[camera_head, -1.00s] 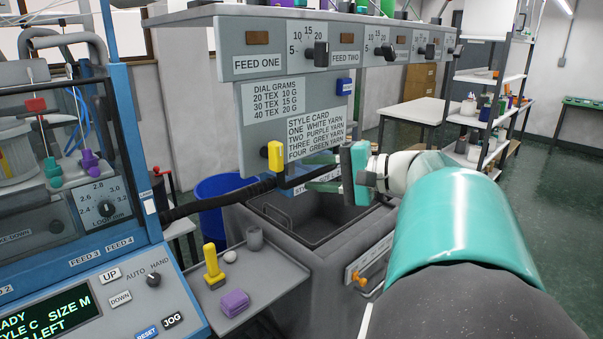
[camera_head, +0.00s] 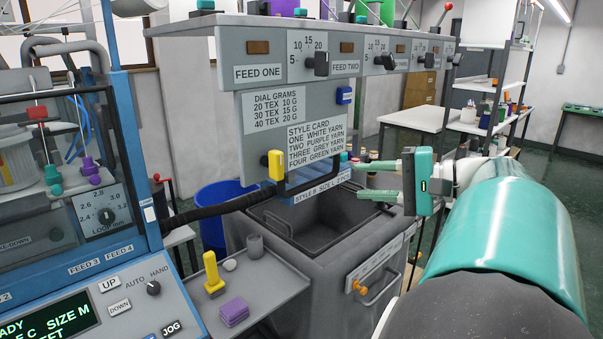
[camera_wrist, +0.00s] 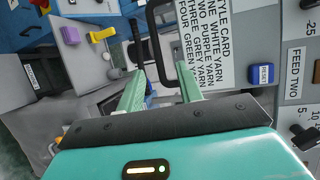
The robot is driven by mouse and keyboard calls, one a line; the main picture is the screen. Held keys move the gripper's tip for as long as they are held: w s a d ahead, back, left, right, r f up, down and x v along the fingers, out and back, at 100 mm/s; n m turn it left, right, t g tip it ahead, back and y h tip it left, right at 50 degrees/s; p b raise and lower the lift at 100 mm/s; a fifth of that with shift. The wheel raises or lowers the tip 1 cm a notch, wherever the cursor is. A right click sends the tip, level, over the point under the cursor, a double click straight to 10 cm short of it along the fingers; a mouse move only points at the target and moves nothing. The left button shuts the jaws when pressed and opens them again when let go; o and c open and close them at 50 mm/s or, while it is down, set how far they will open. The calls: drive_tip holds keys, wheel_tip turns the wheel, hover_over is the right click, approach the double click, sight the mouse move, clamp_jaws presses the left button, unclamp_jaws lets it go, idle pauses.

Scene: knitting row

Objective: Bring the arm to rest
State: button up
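My gripper (camera_head: 358,181) is held in the air in front of the feed panel, to the right of the style card (camera_head: 316,144). Its two green fingers are apart with nothing between them. In the wrist view, my gripper (camera_wrist: 161,76) is also open and empty. The fingers point towards the style card (camera_wrist: 206,40) and a dark handle-like bar (camera_wrist: 152,40). My teal arm reaches in from the right of the head view.
A grey bin (camera_head: 370,258) stands below the gripper. A side shelf (camera_head: 262,292) holds a yellow tool (camera_head: 213,273) and purple blocks (camera_head: 234,311). The knitting machine (camera_head: 150,240) is at left. A white table (camera_head: 425,117) stands behind; floor is clear at right.

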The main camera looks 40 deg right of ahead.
drive_tip(key=w+a+f+n+g, duration=0.25)
drive_tip(key=a+f+g, duration=0.2)
drive_tip(key=a, duration=0.45)
drive_tip(key=w+a+f+n+g, duration=0.25)
drive_tip(key=a+f, duration=0.25)
drive_tip(key=a, duration=0.5)
drive_tip(key=s+a+f+n+g+h, duration=0.2)
drive_tip(key=s+a+f+n+h, duration=0.2)
drive_tip(key=a+f+n, duration=0.5)
drive_tip(key=a+f+h, duration=0.2)
drive_tip(key=a, duration=0.2)
drive_tip(key=shift+h, duration=0.4)
